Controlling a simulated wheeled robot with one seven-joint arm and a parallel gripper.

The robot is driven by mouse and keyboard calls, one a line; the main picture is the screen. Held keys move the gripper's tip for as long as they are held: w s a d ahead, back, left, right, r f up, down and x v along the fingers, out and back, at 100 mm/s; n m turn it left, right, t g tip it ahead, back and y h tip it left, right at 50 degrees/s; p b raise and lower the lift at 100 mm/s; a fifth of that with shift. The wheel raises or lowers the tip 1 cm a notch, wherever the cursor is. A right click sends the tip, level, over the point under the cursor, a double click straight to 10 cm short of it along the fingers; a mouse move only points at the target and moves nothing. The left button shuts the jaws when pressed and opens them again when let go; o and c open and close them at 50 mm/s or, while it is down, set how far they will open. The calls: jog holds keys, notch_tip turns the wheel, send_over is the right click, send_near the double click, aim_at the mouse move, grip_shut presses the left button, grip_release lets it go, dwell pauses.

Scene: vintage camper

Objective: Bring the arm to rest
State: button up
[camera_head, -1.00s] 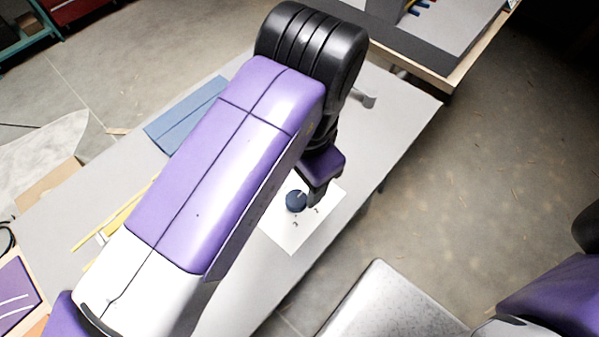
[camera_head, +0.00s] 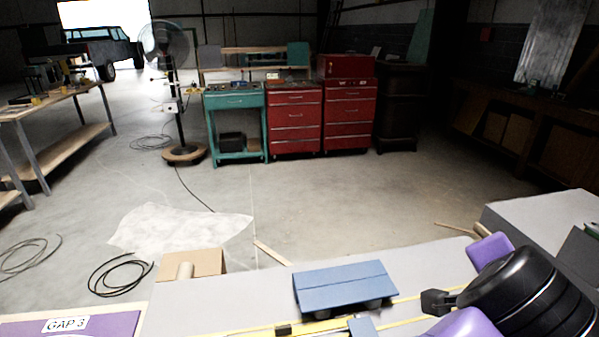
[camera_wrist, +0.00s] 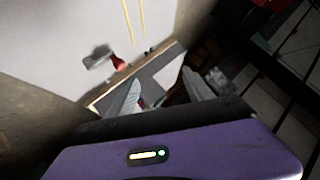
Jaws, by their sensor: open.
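My gripper (camera_wrist: 161,76) shows in the wrist view with its two grey fingers spread apart and nothing between them. It points over a grey table surface, clear of the things on it. In the head view my purple and black arm (camera_head: 525,295) fills the lower right corner, bent at a black joint. I cannot make out the fingers there.
A blue block-like piece (camera_head: 345,288) lies on the grey table (camera_head: 225,300), with yellow strips beside it. A red-handled tool (camera_wrist: 119,62) shows in the wrist view. Red cabinets (camera_head: 294,117) and a fan (camera_head: 165,45) stand far off across open floor.

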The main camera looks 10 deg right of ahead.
notch_tip(320, 180, up, 18)
jog(key=w+d+n+t+h, duration=0.3)
jog(key=t+h, duration=0.3)
jog(key=h, duration=0.1)
jog(key=a+r+n+t+y, duration=0.3)
jog(key=a+n+t+y, duration=0.5)
jog(key=a+n+t, duration=0.45)
jog(key=s+a+f+n+g+y, duration=0.1)
jog(key=s+a+f+n+y, duration=0.1)
jog(key=a+f+n+y, duration=0.3)
jog(key=s+f+n+g+y, duration=0.15)
jog(key=f+y, duration=0.25)
jog(key=f, duration=0.4)
jog(key=s+a+f+n+g+y, duration=0.1)
jog(key=s+a+f+n+y, duration=0.25)
jog(key=f, duration=0.25)
jog(key=s+d+f+m+g+h, duration=0.2)
jog(key=s+f+m+g+h, duration=0.2)
jog(key=s+f, duration=1.6)
jog(key=s+m+g, duration=0.1)
jog(key=m+g, duration=0.2)
jog(key=shift+f, duration=0.25)
